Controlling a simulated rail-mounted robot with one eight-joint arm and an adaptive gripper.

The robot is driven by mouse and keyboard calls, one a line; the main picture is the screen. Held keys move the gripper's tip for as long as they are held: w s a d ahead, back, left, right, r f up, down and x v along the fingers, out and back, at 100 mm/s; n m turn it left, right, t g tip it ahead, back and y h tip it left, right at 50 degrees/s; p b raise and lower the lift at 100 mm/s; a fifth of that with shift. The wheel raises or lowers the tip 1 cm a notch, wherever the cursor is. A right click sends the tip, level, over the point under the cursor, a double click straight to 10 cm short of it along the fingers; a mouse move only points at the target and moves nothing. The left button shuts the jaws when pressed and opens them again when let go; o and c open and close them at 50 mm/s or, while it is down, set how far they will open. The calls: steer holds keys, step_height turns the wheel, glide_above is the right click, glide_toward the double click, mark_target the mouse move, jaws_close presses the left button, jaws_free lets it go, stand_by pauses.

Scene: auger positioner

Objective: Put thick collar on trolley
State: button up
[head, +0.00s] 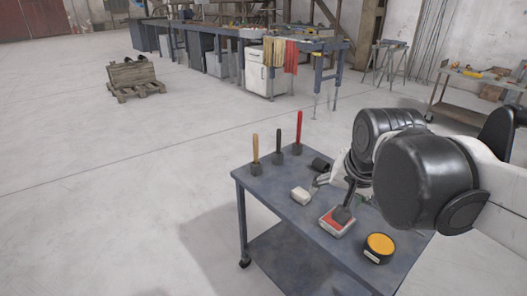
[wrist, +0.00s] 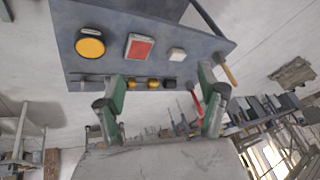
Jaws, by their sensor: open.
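The blue-grey trolley (head: 275,203) stands in front of me; its top also shows in the wrist view (wrist: 205,47). In the wrist view a row of small yellow (wrist: 153,84) and black (wrist: 169,84) round pieces shows between the fingers; I cannot tell which is the thick collar. My gripper (wrist: 160,93) is open, its green-padded fingers on either side of that row. I see no piece touching the fingers. My arm hides part of the trolley in the head view.
On the trolley are a yellow-topped round tin (head: 380,246), a red-topped box (head: 337,221), a white block (head: 300,195) and three upright handled tools (head: 278,147). A workbench (head: 240,32) and a pallet (head: 135,88) stand farther back. The floor left is clear.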

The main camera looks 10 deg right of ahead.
steer(key=s+a+f+n+t, duration=0.1)
steer(key=s+a+f+n, duration=0.2)
steer(key=s+n, duration=0.3)
steer(key=shift+s+a+y, duration=0.3)
steer(key=shift+a+y, duration=0.1)
steer(key=shift+a, duration=0.45)
steer(key=shift+f, duration=0.1)
